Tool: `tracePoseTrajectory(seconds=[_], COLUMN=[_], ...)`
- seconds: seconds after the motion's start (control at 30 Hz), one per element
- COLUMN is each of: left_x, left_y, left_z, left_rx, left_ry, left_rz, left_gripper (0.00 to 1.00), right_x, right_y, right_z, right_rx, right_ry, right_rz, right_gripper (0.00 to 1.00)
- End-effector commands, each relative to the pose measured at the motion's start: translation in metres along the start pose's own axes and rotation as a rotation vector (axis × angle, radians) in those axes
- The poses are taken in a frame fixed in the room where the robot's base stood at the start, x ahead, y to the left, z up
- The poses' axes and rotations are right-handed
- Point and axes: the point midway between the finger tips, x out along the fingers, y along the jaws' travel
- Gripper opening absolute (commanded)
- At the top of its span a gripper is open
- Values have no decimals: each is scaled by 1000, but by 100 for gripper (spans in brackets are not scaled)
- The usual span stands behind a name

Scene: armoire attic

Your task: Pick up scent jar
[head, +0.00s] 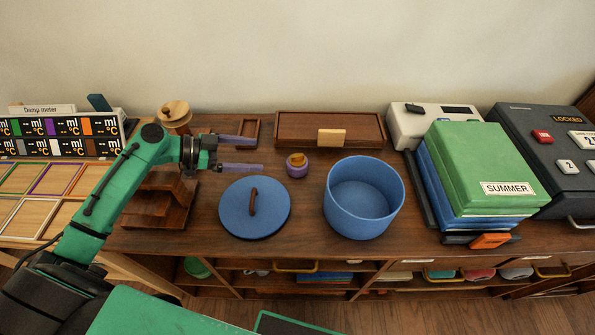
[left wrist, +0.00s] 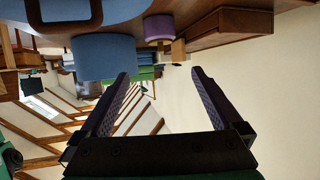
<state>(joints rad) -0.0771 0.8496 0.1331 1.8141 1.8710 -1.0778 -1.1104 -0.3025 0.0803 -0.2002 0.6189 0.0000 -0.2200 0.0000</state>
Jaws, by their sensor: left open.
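The scent jar appears to be the small purple jar (head: 298,170) with a yellowish top, upright on the dark wooden top between a blue lid and a blue pot. It also shows as a purple cylinder in the left wrist view (left wrist: 158,28), near the top edge. My left gripper (head: 258,155) is open and empty, its fingers pointing right toward the jar, a short gap away. In the left wrist view the open fingers (left wrist: 160,73) have nothing between them. My right gripper is not in view.
The blue lid (head: 234,212) lies in front of my left gripper. The blue pot (head: 390,210) stands right of the jar. A wooden box (head: 300,132) is behind. Green and blue boxes (head: 480,160) are stacked at right. A wooden stand (head: 165,212) is at left.

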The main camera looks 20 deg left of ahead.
Motion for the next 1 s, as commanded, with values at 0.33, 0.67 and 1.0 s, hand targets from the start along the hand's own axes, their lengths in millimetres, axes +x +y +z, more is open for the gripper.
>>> tracePoseTrajectory(seconds=[0.33, 0.67, 1.0], left_x=[44, 100, 125], left_y=[0, 2, 1], left_z=[7, 3, 9], left_rx=[-2, -2, 0], left_ry=[4, 2, -1], left_rz=[2, 2, 0], left_gripper=[100, 100, 100], right_x=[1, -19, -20], right_y=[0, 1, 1], right_z=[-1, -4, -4], right_rx=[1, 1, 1], right_ry=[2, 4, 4], right_rz=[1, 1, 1], right_gripper=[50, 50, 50])
